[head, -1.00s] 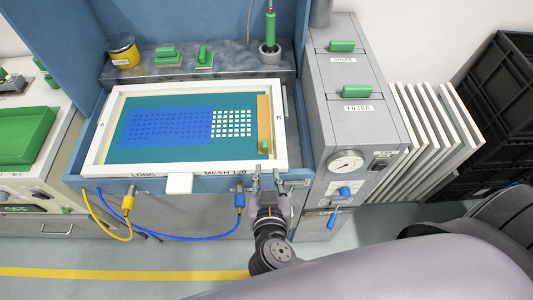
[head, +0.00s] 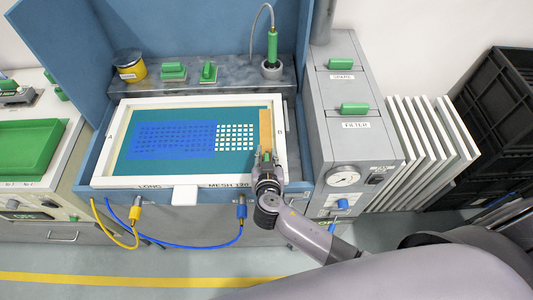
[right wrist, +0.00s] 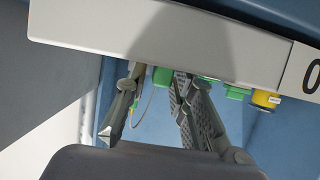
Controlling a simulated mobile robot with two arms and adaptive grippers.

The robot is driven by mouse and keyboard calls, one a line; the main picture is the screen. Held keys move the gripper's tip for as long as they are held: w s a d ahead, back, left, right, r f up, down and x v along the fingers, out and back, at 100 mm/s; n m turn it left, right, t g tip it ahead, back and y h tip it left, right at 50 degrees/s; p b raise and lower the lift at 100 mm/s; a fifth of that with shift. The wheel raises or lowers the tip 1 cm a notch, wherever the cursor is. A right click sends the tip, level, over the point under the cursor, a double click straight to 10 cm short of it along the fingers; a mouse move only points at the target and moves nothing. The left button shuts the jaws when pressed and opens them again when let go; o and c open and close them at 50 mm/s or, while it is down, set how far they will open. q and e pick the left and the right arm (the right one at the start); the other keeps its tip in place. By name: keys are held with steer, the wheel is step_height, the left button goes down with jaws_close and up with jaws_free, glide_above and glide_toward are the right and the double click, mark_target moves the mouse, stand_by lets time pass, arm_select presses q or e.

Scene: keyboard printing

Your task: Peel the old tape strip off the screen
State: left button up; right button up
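The screen (head: 172,155) is a teal mesh with a blue patch and a grid of pale squares, in a white frame (head: 215,180). The old tape strip (head: 265,122) is a tan band along the mesh's right side. A green tab (head: 267,156) is at its near end. My right gripper (head: 266,158) is over the frame's near right corner, its fingers to either side of the tab and partly hiding it. In the right wrist view the gripper (right wrist: 158,82) has its fingers apart, with a green piece (right wrist: 162,77) seen between them; contact cannot be told. My left gripper is out of view.
A green-handled tool (head: 272,48) stands in a holder behind the screen. Green blocks (head: 173,71) and a yellow jar (head: 130,66) are on the back ledge.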

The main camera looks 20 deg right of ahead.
steer(key=shift+c, duration=0.5)
jaws_close()
stand_by(0.7)
steer(key=shift+r, duration=0.1)
steer(key=shift+r+p, duration=1)
steer(key=shift+r, duration=0.65)
steer(key=shift+r, duration=0.1)
